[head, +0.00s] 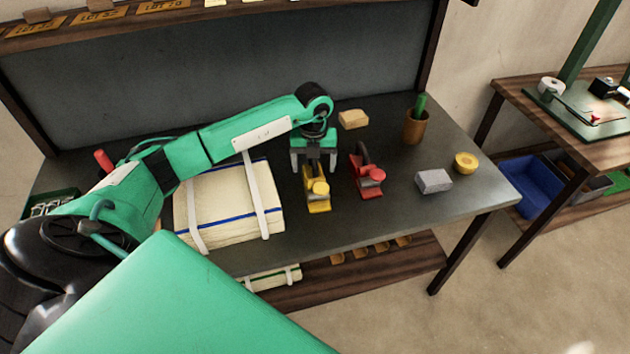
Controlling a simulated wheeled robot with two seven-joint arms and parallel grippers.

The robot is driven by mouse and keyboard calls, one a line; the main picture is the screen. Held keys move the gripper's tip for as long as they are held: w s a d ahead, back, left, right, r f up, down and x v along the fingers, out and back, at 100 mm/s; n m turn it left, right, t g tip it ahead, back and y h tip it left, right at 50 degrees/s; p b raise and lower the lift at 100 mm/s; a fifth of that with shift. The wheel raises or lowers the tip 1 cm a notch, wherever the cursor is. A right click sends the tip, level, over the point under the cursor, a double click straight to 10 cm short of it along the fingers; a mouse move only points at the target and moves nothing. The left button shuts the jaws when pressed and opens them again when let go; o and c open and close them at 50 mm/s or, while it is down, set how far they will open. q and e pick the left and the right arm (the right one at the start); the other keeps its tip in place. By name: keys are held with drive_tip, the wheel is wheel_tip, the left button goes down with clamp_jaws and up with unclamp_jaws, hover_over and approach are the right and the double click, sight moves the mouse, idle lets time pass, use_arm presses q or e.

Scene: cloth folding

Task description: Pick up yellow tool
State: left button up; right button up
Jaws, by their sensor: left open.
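The yellow tool (317,198) looks like a small hand plane and stands on the dark grey table near its middle. My left gripper (314,166) points down at the rear end of the yellow tool, with its fingers apart. The fingers are over or beside the tool's back part; I cannot tell whether they touch it. The gripper hides part of the tool's far end. A red tool (368,178) of similar shape stands just to the right. My right gripper is not in view.
A strapped cream cloth bundle (222,205) lies left of the yellow tool. A tan block (353,119), a brown cup (415,127), a grey block (433,181) and a yellow round piece (465,163) stand to the right.

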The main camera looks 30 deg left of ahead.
sight(315, 173)
use_arm(q)
drive_tip(key=shift+s+d+f, duration=0.1)
drive_tip(key=shift+f, duration=0.25)
drive_tip(key=f, duration=0.1)
drive_tip(key=f+p, duration=0.1)
drive_tip(key=f, duration=0.1)
drive_tip(key=shift+s+d+f+p, duration=0.15)
drive_tip(key=shift+d+f+p, duration=0.15)
drive_tip(key=shift+p, duration=0.05)
drive_tip(key=shift+f, duration=0.5)
clamp_jaws()
drive_tip(key=shift+r, duration=0.1)
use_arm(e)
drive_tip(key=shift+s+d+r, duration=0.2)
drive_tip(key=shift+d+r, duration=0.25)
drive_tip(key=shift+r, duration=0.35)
